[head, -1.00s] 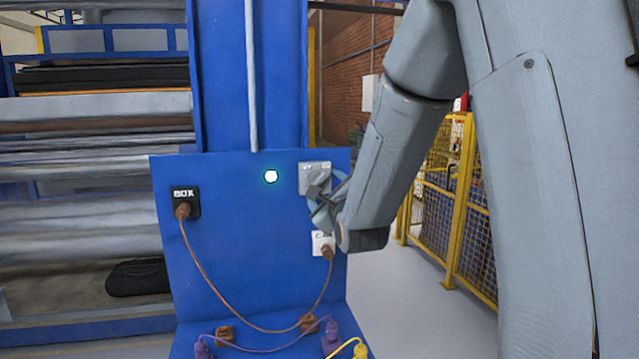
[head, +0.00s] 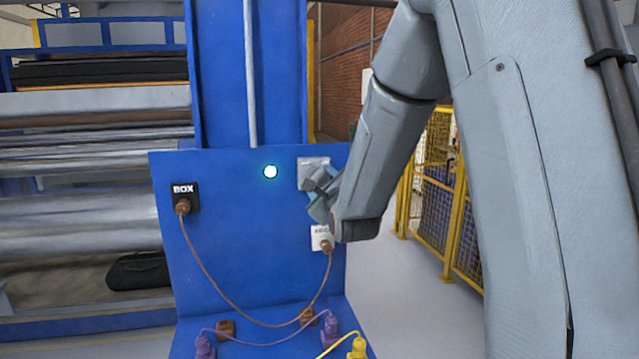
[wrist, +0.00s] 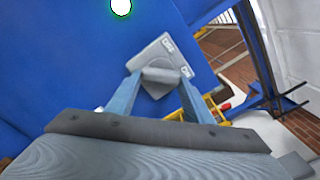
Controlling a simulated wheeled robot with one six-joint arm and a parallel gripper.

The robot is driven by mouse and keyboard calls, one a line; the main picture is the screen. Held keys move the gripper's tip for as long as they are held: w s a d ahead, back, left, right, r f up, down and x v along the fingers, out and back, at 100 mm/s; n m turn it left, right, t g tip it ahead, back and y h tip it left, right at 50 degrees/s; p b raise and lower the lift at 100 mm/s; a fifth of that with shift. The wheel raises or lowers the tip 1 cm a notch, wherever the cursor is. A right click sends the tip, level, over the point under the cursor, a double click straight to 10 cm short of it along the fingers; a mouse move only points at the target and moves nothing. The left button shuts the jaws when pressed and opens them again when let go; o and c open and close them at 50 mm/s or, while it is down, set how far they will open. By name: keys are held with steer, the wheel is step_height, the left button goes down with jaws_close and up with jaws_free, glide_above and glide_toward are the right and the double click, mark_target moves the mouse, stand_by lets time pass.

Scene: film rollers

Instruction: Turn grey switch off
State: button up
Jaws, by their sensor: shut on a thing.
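The grey switch (head: 313,163) is a light grey plate on the upper right of the blue panel. In the wrist view its plate (wrist: 166,58) looks tilted, with small labels at two corners, too small to read. Its grey knob (wrist: 160,76) sits between my two fingers. My gripper (head: 317,188) is at the lower part of the plate in the head view, partly covering it. In the wrist view my gripper (wrist: 160,84) is shut on the knob, one finger on each side. I cannot tell the knob's exact setting.
A black BOX socket (head: 185,197) and a white socket (head: 320,237) are joined by a brown cable (head: 228,298). Purple plugs (head: 330,328) and a yellow plug (head: 357,347) stand on the lower ledge. Yellow fencing (head: 432,200) is behind my arm.

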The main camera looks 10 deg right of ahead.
steer(key=shift+n, duration=0.3)
steer(key=n+b, duration=0.6)
steer(key=n, duration=0.2)
steer(key=shift+d+r+b, duration=0.1)
steer(key=shift+d+b, duration=0.05)
steer(key=shift+b, duration=0.15)
steer(key=n+b, duration=0.1)
steer(key=n, duration=0.1)
steer(key=n+b, duration=0.1)
steer(key=n, duration=0.1)
steer(key=shift+r+n+b, duration=0.2)
steer(key=shift+n+b, duration=0.1)
steer(key=shift+b, duration=0.1)
steer(key=n+b, duration=0.1)
steer(key=n, duration=0.1)
steer(key=n+b, duration=0.1)
steer(key=n, duration=0.1)
steer(key=shift+r+n, duration=0.2)
steer(key=shift+n, duration=0.1)
steer(key=shift+r+b, duration=0.1)
steer(key=shift+b, duration=0.2)
steer(key=o, duration=1)
steer(key=shift+o, duration=0.2)
